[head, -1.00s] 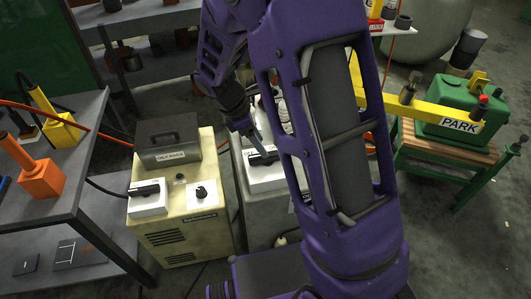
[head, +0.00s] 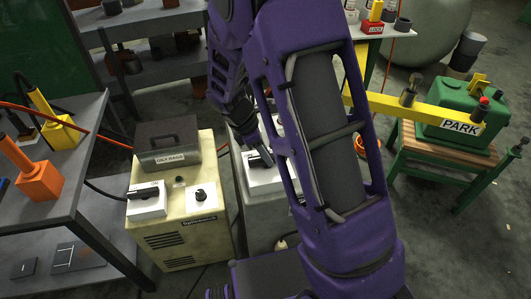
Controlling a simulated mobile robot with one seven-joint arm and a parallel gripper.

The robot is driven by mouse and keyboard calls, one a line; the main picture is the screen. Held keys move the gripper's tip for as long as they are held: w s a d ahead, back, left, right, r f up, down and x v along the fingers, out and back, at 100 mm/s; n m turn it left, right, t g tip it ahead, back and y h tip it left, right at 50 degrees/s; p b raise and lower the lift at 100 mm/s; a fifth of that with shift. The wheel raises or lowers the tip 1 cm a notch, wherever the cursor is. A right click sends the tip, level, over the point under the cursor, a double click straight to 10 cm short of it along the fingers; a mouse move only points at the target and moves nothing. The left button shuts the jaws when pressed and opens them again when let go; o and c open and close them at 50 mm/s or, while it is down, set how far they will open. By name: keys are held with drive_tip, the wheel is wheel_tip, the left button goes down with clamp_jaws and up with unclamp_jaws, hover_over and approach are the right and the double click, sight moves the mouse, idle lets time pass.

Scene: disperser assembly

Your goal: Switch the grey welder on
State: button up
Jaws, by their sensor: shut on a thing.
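The grey welder (head: 255,215) stands in the middle, right of a cream welder (head: 190,245), and my arm hides much of it. On its top front is a white switch box (head: 262,178) with a dark rotary handle (head: 257,161). My gripper (head: 262,156) points down at this box and is shut on the handle. The fingertips are small and partly merge with the dark handle, so its exact angle is hard to read. The cream welder has a similar white switch box (head: 147,200) with a black handle lying roughly sideways.
A grey box labelled "OILY RAGS" (head: 168,148) sits on the cream welder. A metal table at left holds an orange block (head: 40,182) and a yellow block (head: 61,133). At right, a yellow arm marked "PARK" (head: 430,113) crosses a green case (head: 462,137) on a bench.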

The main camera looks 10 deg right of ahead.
clamp_jaws()
drive_tip(key=m+p, duration=0.1)
drive_tip(key=m+g, duration=0.1)
drive_tip(key=m, duration=0.1)
drive_tip(key=shift+w+r+m+p, duration=0.1)
drive_tip(key=shift+w+m+p, duration=0.05)
drive_tip(key=shift+m+p, duration=0.2)
drive_tip(key=m+g+p, duration=0.1)
drive_tip(key=m, duration=0.1)
drive_tip(key=m+g+y, duration=0.1)
drive_tip(key=m, duration=0.2)
drive_tip(key=shift+w+d+p, duration=0.1)
drive_tip(key=shift+p, duration=0.25)
drive_tip(key=m+y, duration=0.1)
drive_tip(key=m, duration=0.1)
drive_tip(key=m+g, duration=0.1)
drive_tip(key=m, duration=0.2)
drive_tip(key=shift+w+d+y+p, duration=0.1)
drive_tip(key=shift+y+p, duration=0.2)
drive_tip(key=shift+y, duration=0.1)
drive_tip(key=shift+d+m+y, duration=0.1)
drive_tip(key=shift+m+y, duration=0.7)
drive_tip(key=shift+m, duration=1.35)
drive_tip(key=o, duration=1)
unclamp_jaws()
